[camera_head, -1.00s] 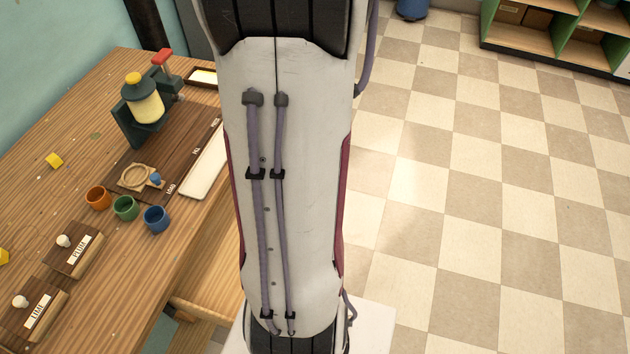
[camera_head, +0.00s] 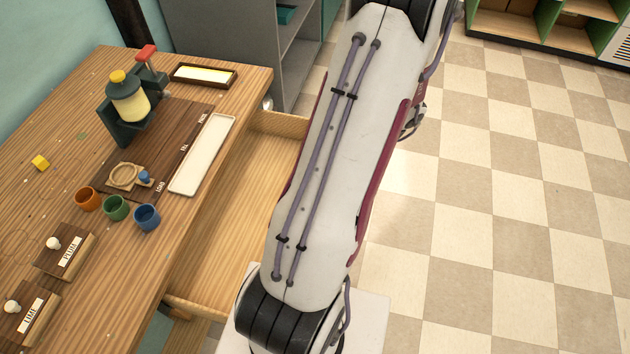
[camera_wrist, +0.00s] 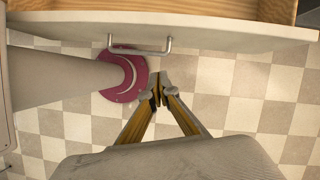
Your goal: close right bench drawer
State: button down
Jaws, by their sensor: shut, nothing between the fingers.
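The right bench drawer (camera_head: 235,225) is pulled out from the bench's right side, its wooden inside partly covered by my arm in the head view. In the wrist view its pale front panel (camera_wrist: 215,40) runs across the top, with a metal bar handle (camera_wrist: 140,52) and a strip of wooden inside beyond it. My gripper (camera_wrist: 160,90) is shut and empty. Its fingertips show just below and right of the handle in the picture, with floor behind them and no visible contact. In the head view the fingers are hidden.
The wooden bench (camera_head: 150,260) carries a press (camera_head: 128,98), a white tray (camera_head: 203,155), several cups and two labelled blocks. A grey cabinet (camera_head: 235,50) stands behind. Checkered floor (camera_head: 480,200) lies open to the right, with green shelves (camera_head: 545,30) at the far right.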

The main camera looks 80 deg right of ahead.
jog(key=shift+s+d+m+h, duration=0.1)
jog(key=shift+d+m+h, duration=0.5)
jog(key=shift+d+m, duration=1.05)
jog(key=shift+f, duration=0.1)
jog(key=w+f, duration=0.7)
jog(key=f, duration=0.2)
jog(key=shift+w, duration=0.35)
jog(key=shift+w, duration=0.15)
jog(key=w, duration=2.2)
jog(key=shift+w, duration=0.7)
